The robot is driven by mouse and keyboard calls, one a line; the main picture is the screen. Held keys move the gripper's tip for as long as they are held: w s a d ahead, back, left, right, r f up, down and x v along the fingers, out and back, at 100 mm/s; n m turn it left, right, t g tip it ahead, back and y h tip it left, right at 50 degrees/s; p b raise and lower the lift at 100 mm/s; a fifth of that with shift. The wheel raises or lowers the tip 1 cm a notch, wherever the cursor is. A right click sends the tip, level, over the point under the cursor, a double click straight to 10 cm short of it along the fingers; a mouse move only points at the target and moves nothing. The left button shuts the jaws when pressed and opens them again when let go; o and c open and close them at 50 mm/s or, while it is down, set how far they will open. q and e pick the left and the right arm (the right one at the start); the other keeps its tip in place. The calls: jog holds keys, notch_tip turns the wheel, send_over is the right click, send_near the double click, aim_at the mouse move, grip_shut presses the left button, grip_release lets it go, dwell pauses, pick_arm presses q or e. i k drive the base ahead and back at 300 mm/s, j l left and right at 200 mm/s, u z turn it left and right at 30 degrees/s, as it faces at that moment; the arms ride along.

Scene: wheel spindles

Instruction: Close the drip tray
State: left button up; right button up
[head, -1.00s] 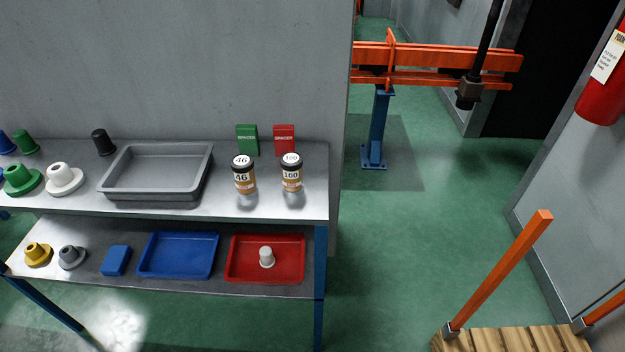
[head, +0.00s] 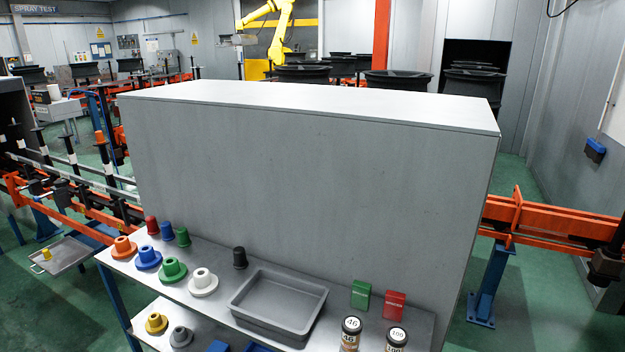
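A shallow grey metal tray (head: 70,257), which looks like the drip tray, sticks out at the far left in the head view. It is low, below the orange conveyor rail (head: 62,215), with its handle (head: 37,269) at the near left end. A small yellow piece (head: 47,254) is on it. Its far end lies close to the blue frame under the rail; I cannot tell how it joins there. Neither of my grippers is in view.
A steel shelf table (head: 225,318) with colored cones and flanged cups, a deep grey tray (head: 278,303), spacer boxes and cans stands in front, backed by a tall grey panel (head: 310,185). Green floor (head: 60,310) is clear left of the table.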

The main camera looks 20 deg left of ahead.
aim_at(68, 253)
jog(key=u, duration=2.35)
jog(key=i+j+u, duration=0.2)
jog(key=i, duration=0.7)
jog(key=i+j+u, duration=0.25)
jog(key=i, duration=0.65)
jog(key=i+l, duration=0.1)
jog(key=i, duration=1.55)
jog(key=i+z, duration=0.5)
jog(key=i, duration=0.85)
